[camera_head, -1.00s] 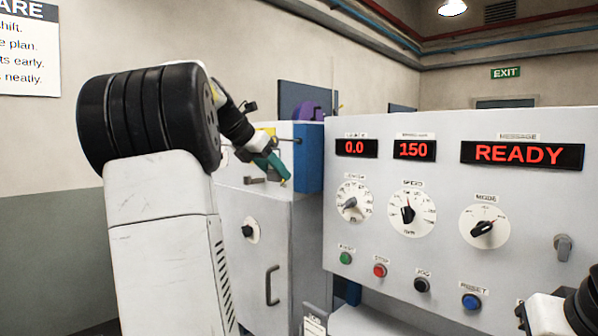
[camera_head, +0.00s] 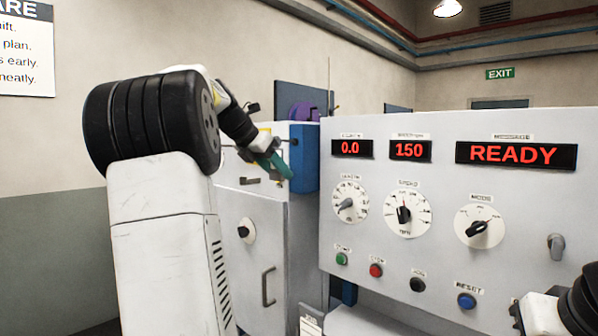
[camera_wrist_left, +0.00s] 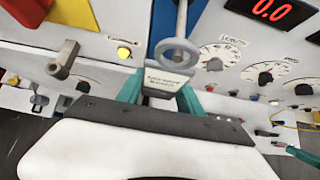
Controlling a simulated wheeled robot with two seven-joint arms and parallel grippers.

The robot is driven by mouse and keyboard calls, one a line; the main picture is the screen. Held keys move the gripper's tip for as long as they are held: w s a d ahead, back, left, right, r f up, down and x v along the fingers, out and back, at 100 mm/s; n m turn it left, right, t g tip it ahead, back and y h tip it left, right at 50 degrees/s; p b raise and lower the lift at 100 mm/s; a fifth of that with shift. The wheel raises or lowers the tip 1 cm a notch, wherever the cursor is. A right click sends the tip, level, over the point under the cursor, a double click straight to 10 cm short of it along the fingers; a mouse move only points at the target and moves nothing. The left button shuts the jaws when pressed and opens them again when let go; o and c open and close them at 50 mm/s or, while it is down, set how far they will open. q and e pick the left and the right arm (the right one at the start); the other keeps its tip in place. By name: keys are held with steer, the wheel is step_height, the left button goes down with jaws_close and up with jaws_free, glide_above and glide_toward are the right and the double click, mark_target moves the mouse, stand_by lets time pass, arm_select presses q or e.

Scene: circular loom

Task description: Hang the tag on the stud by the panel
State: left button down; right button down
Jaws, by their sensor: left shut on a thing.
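My left gripper (camera_head: 279,168) has green fingers and is in front of the grey cabinet's upper right part, by its blue edge strip. In the left wrist view the left gripper (camera_wrist_left: 160,98) is shut on the tag (camera_wrist_left: 165,82), a pale plate with small print and a grey ring at its top. A grey stud (camera_wrist_left: 182,18) shows as a rod just above the ring, overlapping it in the picture. I cannot tell whether the ring is around the stud or only in line with it. The tag is too small to make out in the head view.
The control panel (camera_head: 440,225) with red displays, dials and buttons stands right of the grey cabinet (camera_head: 230,200). The cabinet has a knob (camera_head: 246,231) and a door handle (camera_head: 268,286). Part of my right arm shows at the lower right.

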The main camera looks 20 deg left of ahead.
arm_select(q)
steer(key=shift+w+d, duration=0.1)
steer(key=shift+w, duration=0.1)
stand_by(0.3)
steer(key=shift+f, duration=0.25)
steer(key=c, duration=0.7)
jaws_free()
steer(key=shift+s+f+v, duration=0.1)
steer(key=shift+f+v, duration=0.05)
steer(key=shift+v, duration=1.3)
steer(key=shift+s+f+v, duration=0.15)
steer(key=shift+v, duration=1.25)
steer(key=shift+s+f+v, duration=0.1)
steer(key=shift+f+v, duration=0.05)
steer(key=shift+v, duration=1.3)
